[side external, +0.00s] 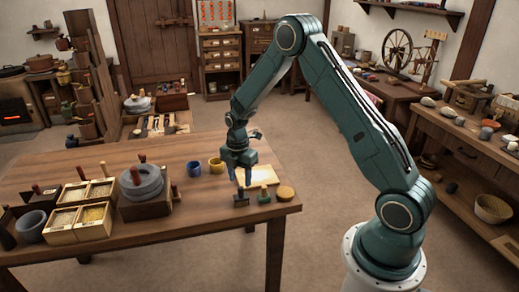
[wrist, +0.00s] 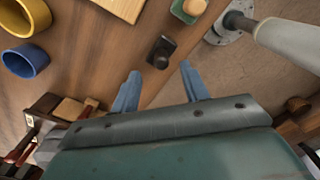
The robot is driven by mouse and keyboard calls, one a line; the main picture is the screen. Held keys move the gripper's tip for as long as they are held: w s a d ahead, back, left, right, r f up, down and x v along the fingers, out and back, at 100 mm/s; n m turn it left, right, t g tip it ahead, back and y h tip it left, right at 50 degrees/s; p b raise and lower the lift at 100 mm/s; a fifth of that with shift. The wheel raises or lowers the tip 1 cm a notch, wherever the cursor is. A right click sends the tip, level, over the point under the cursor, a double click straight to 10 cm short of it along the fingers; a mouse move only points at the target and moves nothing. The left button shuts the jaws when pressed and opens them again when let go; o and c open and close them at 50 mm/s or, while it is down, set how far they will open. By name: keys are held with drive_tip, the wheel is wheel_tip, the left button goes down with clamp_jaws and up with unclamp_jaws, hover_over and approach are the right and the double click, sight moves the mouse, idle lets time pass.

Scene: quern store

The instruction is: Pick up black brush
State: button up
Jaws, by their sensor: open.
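The black brush (side external: 241,200), a small dark block with an upright knob handle, stands on the wooden table near its right front edge in the side external view. It also shows in the wrist view (wrist: 160,52), just beyond the gap between my fingertips. My gripper (side external: 241,180) points down above the brush. In the wrist view its two blue-grey fingers (wrist: 160,70) are spread apart with nothing between them. The brush looks apart from both fingers. The exact height of the fingertips above it is hard to tell.
A pale board (side external: 260,175) lies behind. Blue (side external: 193,168) and yellow (side external: 216,166) cups stand left. A quern (side external: 143,185) and grain boxes (side external: 80,220) fill the table's left.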

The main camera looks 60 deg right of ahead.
sight(241, 187)
drive_tip(key=shift+f, duration=0.1)
drive_tip(key=shift+s+f, duration=0.1)
drive_tip(key=shift+f, duration=2.35)
clamp_jaws()
